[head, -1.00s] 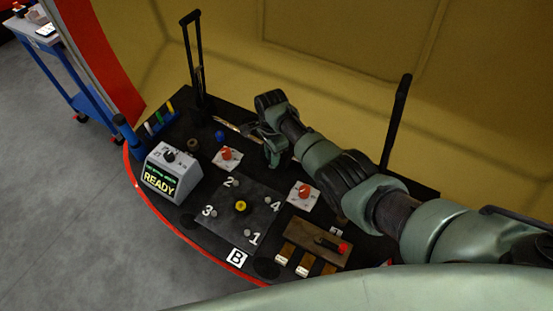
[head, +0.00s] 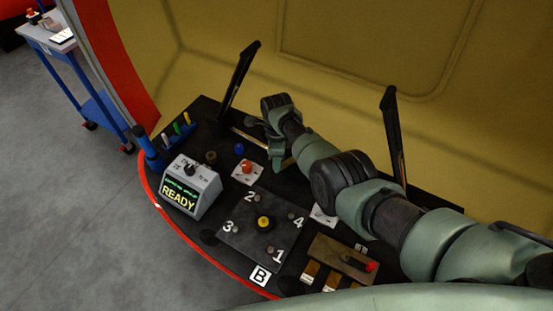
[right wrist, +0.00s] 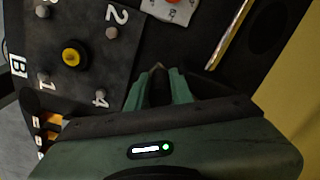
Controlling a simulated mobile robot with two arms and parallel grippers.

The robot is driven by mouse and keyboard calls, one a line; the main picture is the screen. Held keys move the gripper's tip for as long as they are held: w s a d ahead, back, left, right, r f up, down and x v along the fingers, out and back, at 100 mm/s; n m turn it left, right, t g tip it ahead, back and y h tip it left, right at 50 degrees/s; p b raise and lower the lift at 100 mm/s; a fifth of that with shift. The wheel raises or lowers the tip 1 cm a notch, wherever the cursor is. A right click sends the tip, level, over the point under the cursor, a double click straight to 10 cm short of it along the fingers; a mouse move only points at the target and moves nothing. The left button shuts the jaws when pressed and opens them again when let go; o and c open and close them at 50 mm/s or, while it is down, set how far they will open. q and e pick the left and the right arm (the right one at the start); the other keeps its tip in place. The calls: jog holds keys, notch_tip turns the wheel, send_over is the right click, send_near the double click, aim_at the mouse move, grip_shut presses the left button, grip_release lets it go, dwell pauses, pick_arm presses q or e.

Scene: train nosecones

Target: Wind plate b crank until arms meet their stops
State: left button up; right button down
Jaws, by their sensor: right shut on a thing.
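Plate B (head: 240,238) is a dark square with studs numbered 1 to 4 and a yellow centre knob (head: 264,223); it also shows in the right wrist view (right wrist: 60,90). Two black arms stand behind it, a left one (head: 239,78) leaning right and a right one (head: 391,128) leaning slightly left, well apart. My right gripper (head: 279,158) is low behind the plate, between these arms. In the right wrist view its fingers (right wrist: 159,78) are closed around a small dark piece, apparently the crank handle, mostly hidden. My left gripper is out of view.
A grey console (head: 192,187) reads READY. An orange knob (head: 247,168) on a white plate sits near my right gripper. A brown block with a red-tipped lever (head: 371,267) is at front right. A yellow wall stands behind; a blue cart (head: 84,82) is far left.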

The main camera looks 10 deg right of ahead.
pick_arm(q)
jog(key=shift+w, duration=0.15)
pick_arm(e)
jog(key=shift+w+r, duration=0.45)
jog(key=shift+w, duration=0.15)
jog(key=c, duration=1.3)
grip_release()
jog(key=shift+w, duration=0.1)
pick_arm(q)
jog(key=shift+w, duration=0.15)
pick_arm(e)
jog(key=shift+o, duration=0.2)
jog(key=shift+a+f, duration=0.1)
jog(key=shift+f, duration=0.2)
pick_arm(q)
jog(key=shift+a, duration=0.1)
jog(key=shift+r+p, duration=0.95)
pick_arm(e)
notch_tip(320, 180, up, 8)
jog(key=shift+f, duration=0.15)
